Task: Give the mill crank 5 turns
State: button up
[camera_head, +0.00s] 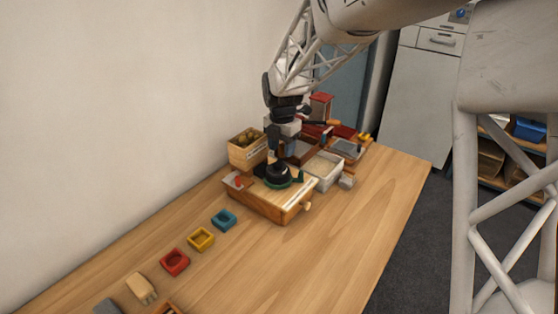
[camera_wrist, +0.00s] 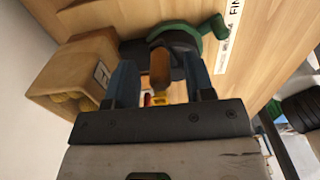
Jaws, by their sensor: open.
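The mill is a low wooden box (camera_head: 262,204) on the table, with a black and green round piece (camera_head: 277,174) on top. In the wrist view the black and green piece (camera_wrist: 184,38) is near the top, and a brown wooden crank handle (camera_wrist: 159,70) stands in front of it. My gripper (camera_head: 274,157) is directly above the mill, pointing down. In the wrist view its two blue fingers (camera_wrist: 159,60) are apart, one on each side of the handle. A gap shows beside the handle. The fingertips' exact height against the handle is hard to tell.
A wooden crate of chestnuts (camera_head: 246,153) stands close at the left, also in the wrist view (camera_wrist: 70,75). A pale tray (camera_head: 323,172) and red-and-grey equipment (camera_head: 345,148) lie at the right. Blue (camera_head: 224,219), yellow (camera_head: 201,239) and red (camera_head: 174,262) trays line the table's near left. The right front is clear.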

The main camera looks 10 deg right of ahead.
jog(key=shift+f, duration=0.45)
